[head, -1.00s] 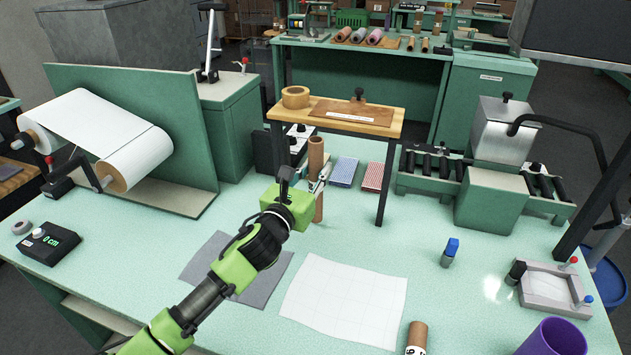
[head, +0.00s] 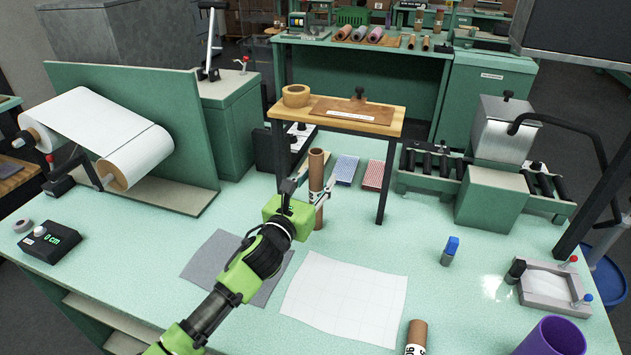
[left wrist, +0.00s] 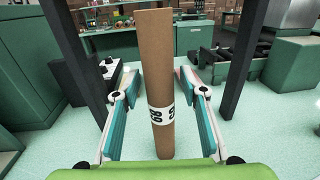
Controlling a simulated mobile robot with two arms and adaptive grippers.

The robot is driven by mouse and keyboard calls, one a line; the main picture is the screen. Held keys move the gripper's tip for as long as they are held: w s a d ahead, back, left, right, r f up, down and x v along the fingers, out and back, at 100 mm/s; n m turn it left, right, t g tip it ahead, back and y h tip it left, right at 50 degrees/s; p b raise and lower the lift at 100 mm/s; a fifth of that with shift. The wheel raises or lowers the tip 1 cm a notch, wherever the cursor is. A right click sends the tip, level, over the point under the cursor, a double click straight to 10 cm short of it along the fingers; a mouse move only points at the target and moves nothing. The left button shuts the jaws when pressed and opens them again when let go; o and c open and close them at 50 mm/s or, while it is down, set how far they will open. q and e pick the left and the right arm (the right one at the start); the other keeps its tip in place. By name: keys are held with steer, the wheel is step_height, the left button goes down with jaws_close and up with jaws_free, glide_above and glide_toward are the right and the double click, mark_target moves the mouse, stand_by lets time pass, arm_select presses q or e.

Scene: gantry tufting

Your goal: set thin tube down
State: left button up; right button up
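The thin tube (head: 317,168), brown cardboard with a black-and-white printed band, stands upright on the pale green table in front of the small wooden bench. My left gripper (head: 322,193) is around its lower part. In the left wrist view the tube (left wrist: 157,70) is between the two fingers (left wrist: 159,98), with a visible gap on each side, so the gripper is open. The tube's base looks to be on the tabletop, though the gripper body partly hides it. My right gripper is not in view.
A wooden bench (head: 390,128) stands close behind the tube. A grey sheet (head: 222,258) and a white gridded sheet (head: 345,298) lie in front. Another brown tube (head: 417,333) and a purple cup (head: 553,338) are at the front edge. Blue and red striped pads (head: 345,170) lie behind.

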arm_select(q)
steer(key=shift+r, duration=0.15)
steer(key=b+v, duration=0.1)
steer(key=v, duration=1.1)
